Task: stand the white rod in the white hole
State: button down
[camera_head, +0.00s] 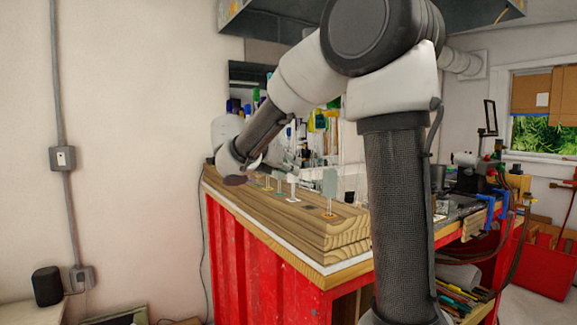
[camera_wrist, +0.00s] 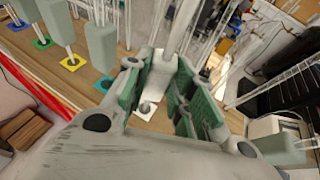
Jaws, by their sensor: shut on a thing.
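The white rod (camera_wrist: 153,65) is between the green-padded fingers of my gripper (camera_wrist: 162,92) in the wrist view, and the gripper is shut on it. The rod has a white block and a clear shaft running up out of view. The white square with the white hole (camera_wrist: 147,110) lies just below the block. The fingers and block hide the rod's lower end, so I cannot tell whether it is in the hole. In the head view, the white rod (camera_head: 292,178) looks upright over the white square (camera_head: 293,199), beside my gripper (camera_head: 283,160).
Several rods with grey-green blocks, one of them at the left (camera_wrist: 100,42), stand close by over coloured squares such as the yellow square (camera_wrist: 70,62) and teal square (camera_wrist: 103,82). The wooden board (camera_head: 340,235) sits on a red bench (camera_head: 265,255). Bottles and glassware crowd behind.

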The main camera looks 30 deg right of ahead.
jog(key=shift+f, duration=0.25)
jog(key=c, duration=1.1)
grip_release()
jog(key=v, duration=1.2)
jog(key=shift+w, duration=0.1)
